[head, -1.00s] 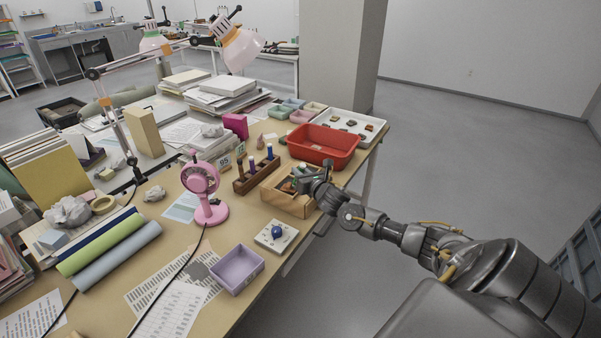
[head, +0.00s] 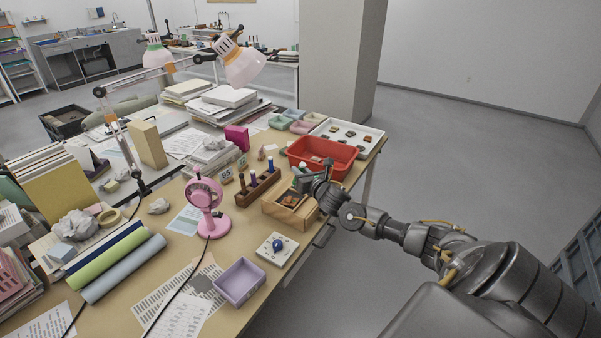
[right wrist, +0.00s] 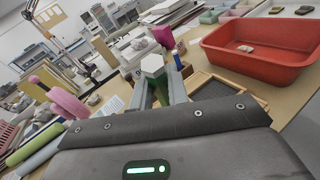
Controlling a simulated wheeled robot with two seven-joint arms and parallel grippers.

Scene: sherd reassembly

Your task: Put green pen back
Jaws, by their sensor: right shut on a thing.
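My right gripper (head: 312,178) is above the wooden tray (head: 283,211), to the right of the dark wooden pen rack (head: 258,189). In the right wrist view its two fingers (right wrist: 160,92) are shut on the green pen (right wrist: 161,88). In the head view the pen is too small to make out clearly. My left gripper is not in view.
A red bin (head: 345,166) is just behind the gripper. A pink fan (head: 206,200) stands left of the rack. Desk lamps (head: 242,66) stand behind.

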